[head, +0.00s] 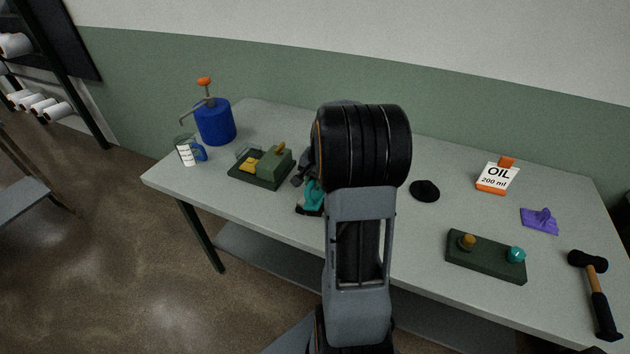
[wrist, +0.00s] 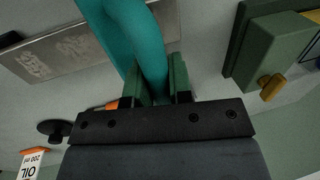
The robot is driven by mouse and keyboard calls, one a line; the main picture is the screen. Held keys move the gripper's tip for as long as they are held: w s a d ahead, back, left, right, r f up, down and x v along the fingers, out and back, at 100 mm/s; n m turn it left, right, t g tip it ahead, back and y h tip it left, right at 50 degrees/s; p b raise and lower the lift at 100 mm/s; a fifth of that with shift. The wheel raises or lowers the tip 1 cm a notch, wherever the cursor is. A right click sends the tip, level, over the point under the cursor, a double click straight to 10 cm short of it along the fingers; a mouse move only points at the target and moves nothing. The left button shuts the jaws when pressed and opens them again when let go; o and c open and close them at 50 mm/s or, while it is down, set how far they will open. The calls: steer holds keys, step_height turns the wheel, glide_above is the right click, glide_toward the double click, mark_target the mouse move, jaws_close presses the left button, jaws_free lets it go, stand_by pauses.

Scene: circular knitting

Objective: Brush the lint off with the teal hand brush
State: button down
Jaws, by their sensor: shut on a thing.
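The teal hand brush (head: 313,197) is at the near-left part of the table in the head view, partly behind my arm. In the wrist view its teal handle (wrist: 150,45) runs between the two green fingers of my gripper (wrist: 158,88), which is shut on it. A flat grey metal plate (wrist: 105,42) lies beside the brush in the wrist view, with pale, mottled patches that may be lint. I cannot tell whether the brush touches the plate. The brush's bristles are out of the wrist view, and the plate is hidden behind my arm in the head view.
A green device with yellow parts (head: 263,167) stands close left of the brush. A blue pump can (head: 215,122) and a small bottle (head: 187,150) stand further left. On the right are a black disc (head: 425,191), oil pack (head: 495,178), purple piece (head: 540,220), green knob board (head: 485,258) and mallet (head: 596,295).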

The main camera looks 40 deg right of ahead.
steer(key=shift+w+a+f, duration=0.1)
steer(key=shift+w+a, duration=0.25)
steer(key=shift+w, duration=0.25)
steer(key=shift+w+a+f, duration=0.1)
steer(key=shift+w+a, duration=0.25)
steer(key=shift+w, duration=0.25)
steer(key=shift+s, duration=0.1)
steer(key=shift+s+d, duration=0.35)
steer(key=shift+s, duration=0.3)
steer(key=shift+s+d, duration=0.35)
steer(key=shift+s, duration=0.35)
steer(key=shift+s+d, duration=0.35)
steer(key=shift+s, duration=0.3)
steer(key=shift+s+d, duration=0.1)
steer(key=shift+s, duration=0.1)
steer(key=shift+s+d+r+b, duration=0.1)
steer(key=shift+s+d, duration=0.3)
steer(key=shift+s, duration=0.3)
steer(key=shift+s+d+r+b, duration=0.1)
steer(key=shift+s+d, duration=0.35)
steer(key=shift+s, duration=0.25)
steer(key=shift+s+d+r+b, duration=0.1)
steer(key=shift+s+d, duration=0.3)
steer(key=shift+s, duration=0.3)
